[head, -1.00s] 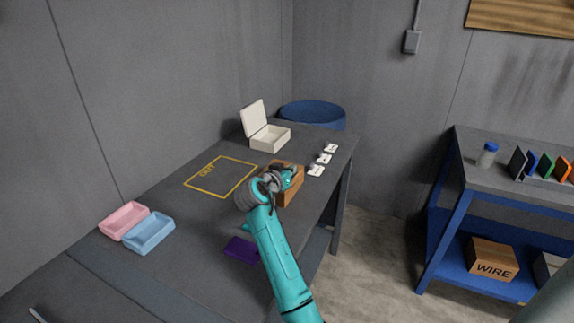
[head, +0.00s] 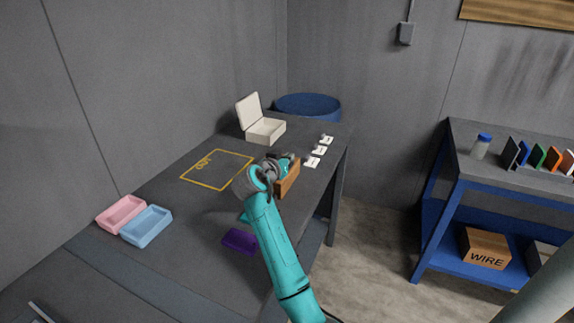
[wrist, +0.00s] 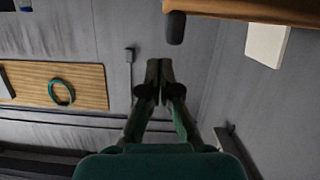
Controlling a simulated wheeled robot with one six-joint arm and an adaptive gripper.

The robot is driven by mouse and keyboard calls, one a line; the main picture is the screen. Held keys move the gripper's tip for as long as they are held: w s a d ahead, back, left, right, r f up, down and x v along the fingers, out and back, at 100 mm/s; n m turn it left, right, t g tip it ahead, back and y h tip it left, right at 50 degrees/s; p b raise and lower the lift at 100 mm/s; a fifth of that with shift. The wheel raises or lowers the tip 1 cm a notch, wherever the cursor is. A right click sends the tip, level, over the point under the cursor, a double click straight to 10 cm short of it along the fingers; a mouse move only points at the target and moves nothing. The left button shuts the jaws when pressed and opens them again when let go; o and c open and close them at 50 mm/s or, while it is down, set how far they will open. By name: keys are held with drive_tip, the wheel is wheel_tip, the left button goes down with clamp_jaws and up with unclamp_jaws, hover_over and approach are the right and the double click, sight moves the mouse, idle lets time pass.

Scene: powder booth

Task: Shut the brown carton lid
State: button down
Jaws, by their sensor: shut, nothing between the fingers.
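A brown carton (head: 289,179) stands on the grey table, mostly behind my arm in the head view. Its side shows, but my arm hides enough that I cannot tell how its lid lies. My gripper (wrist: 160,66) is shut and empty in the wrist view. In the head view, the end of my arm is at the carton, and I cannot tell whether it touches. A brown surface, likely the carton (wrist: 250,8), crosses the top right of the wrist view, apart from the fingertips. A dark rounded piece (wrist: 175,27) hangs beside it.
An open white box (head: 264,130) stands behind the carton, with white tags (head: 318,150) to its right. A yellow outline (head: 218,169), pink tray (head: 121,214), blue tray (head: 146,226) and purple block (head: 240,240) are on the table. A WIRE carton (head: 486,247) is on the right shelf.

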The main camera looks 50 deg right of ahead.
wheel_tip(320, 180, up, 2)
drive_tip(key=shift+d+r, duration=0.1)
drive_tip(key=v, duration=1)
drive_tip(key=shift+s, duration=0.1)
